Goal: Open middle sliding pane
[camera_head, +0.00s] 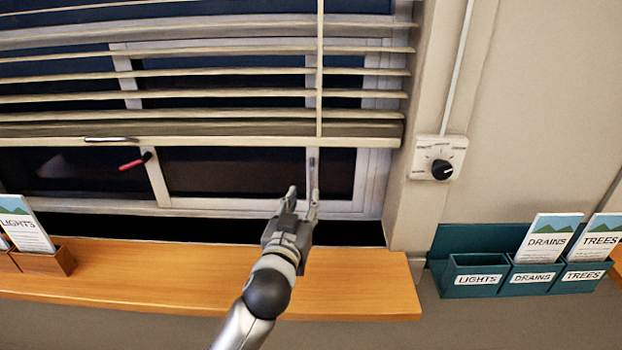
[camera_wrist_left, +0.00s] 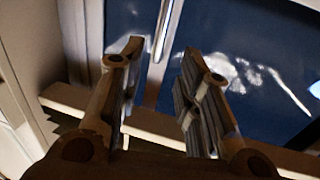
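The middle sliding pane (camera_head: 235,172) is a dark pane in a pale frame, showing below the blind's lower edge; slats cover its upper part. My left gripper (camera_head: 303,194) is in front of the window near the foot of that right upright. In the left wrist view its fingers (camera_wrist_left: 160,52) are apart, with a pale upright bar (camera_wrist_left: 166,38) showing between and beyond them. Contact cannot be told. My right gripper is out of view.
A slatted blind (camera_head: 200,129) hangs over the window's upper part. A wooden sill (camera_head: 170,278) runs below, with a leaflet holder (camera_head: 45,262) at left. A dial (camera_head: 440,168) and a teal leaflet rack (camera_head: 462,263) are on the wall at right.

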